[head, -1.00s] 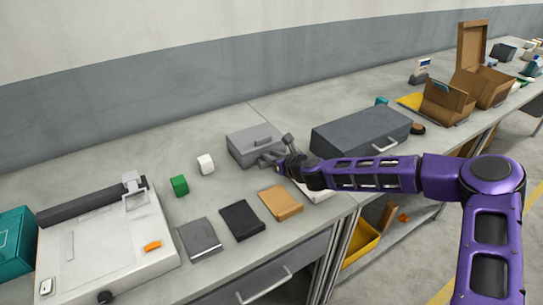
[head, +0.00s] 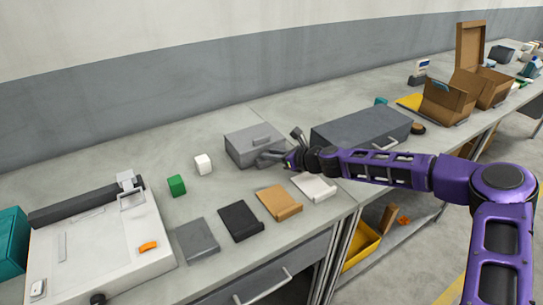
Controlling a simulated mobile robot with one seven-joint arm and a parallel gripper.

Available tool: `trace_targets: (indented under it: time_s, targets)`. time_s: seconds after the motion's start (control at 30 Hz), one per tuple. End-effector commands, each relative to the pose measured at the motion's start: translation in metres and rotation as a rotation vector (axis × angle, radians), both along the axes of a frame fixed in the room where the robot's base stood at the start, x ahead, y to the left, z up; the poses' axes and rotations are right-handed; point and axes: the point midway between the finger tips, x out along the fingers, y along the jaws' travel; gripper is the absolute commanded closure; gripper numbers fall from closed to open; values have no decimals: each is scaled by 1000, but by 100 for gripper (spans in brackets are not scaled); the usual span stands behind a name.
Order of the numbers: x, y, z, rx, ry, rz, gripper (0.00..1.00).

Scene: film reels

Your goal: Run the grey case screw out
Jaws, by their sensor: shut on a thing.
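The grey case (head: 238,146) is a small box with a handle on its lid, standing on the bench left of centre. My gripper (head: 272,157) is at the right front side of this case, with its fingers reaching toward that side. It is shut on the case screw, which is too small and too covered by the fingers to make out. The case sits flat and its lid is down.
A larger dark grey case (head: 350,128) stands close on the right. White (head: 314,187), tan (head: 278,203), black (head: 240,222) and grey (head: 197,240) holders line the front. White (head: 203,164) and green (head: 177,185) blocks stand left. A splicer-like machine (head: 95,250) fills the far left.

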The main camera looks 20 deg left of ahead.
Motion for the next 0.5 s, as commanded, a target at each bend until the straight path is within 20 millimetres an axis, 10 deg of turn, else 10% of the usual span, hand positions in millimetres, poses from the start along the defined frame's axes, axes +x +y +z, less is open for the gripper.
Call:
trace_targets:
  time_s: [0.1,0.13,0.3,0.5]
  targets:
    - [0,0,1,1,-1,-1,100]
    - [0,0,1,1,-1,-1,73]
    - [0,0,1,1,0,-1,45]
    - [0,0,0,0,0,-1,45]
